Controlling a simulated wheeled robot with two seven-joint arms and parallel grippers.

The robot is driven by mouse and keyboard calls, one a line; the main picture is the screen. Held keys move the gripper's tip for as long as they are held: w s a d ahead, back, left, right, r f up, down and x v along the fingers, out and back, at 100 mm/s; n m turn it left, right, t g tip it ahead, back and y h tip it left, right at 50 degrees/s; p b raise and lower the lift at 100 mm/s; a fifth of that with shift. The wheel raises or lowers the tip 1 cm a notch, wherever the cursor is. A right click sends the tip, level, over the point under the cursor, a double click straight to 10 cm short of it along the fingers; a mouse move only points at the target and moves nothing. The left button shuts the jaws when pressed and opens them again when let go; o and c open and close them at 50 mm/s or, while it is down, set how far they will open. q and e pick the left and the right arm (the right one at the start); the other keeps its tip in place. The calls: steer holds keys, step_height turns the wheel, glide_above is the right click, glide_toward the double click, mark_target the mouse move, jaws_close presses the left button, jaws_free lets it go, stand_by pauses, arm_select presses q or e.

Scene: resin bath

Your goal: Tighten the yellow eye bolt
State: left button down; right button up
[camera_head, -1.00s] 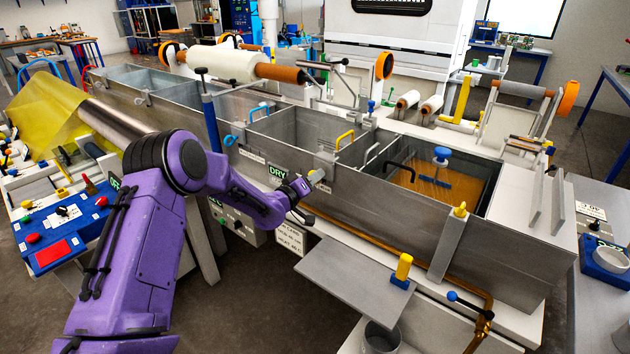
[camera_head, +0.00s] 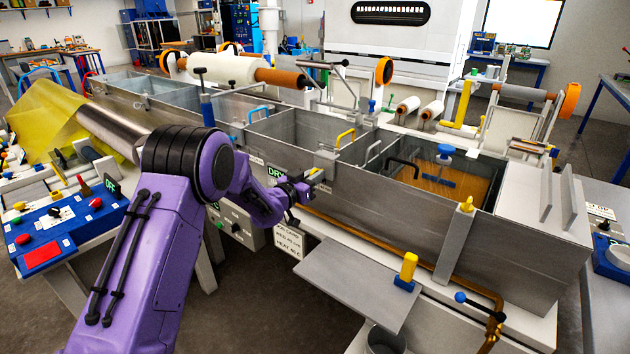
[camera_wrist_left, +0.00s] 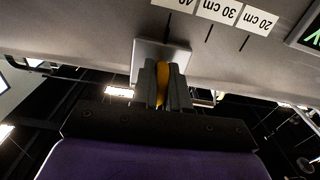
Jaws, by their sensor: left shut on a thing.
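The yellow eye bolt (camera_wrist_left: 162,76) shows in the wrist view as a narrow yellow piece upright between my left fingers, in front of a light grey block (camera_wrist_left: 147,52) on the tank wall. My left gripper (camera_wrist_left: 163,88) is shut on it. In the head view the left gripper (camera_head: 304,187) is at the front wall of the long grey tank (camera_head: 390,205), at a small bracket (camera_head: 325,165). Only a little yellow of the bolt shows there; the gripper hides most of it. How far the bolt is screwed in cannot be seen. My right gripper is not in view.
A "DRY" sign (camera_head: 277,172) and a white label card (camera_head: 289,240) are close to the gripper. A grey shelf (camera_head: 345,280) juts out below. The blue control panel (camera_head: 65,225) is at left.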

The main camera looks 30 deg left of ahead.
arm_select(q)
steer(key=shift+f+m, duration=0.1)
steer(key=shift+m, duration=0.2)
steer(key=c, duration=1.2)
jaws_free()
steer(key=shift+s, duration=0.1)
steer(key=s, duration=0.3)
steer(key=s+b, duration=0.1)
steer(key=s, duration=0.3)
steer(key=s+a+b, duration=0.1)
steer(key=s, duration=0.2)
steer(key=shift+s, duration=0.2)
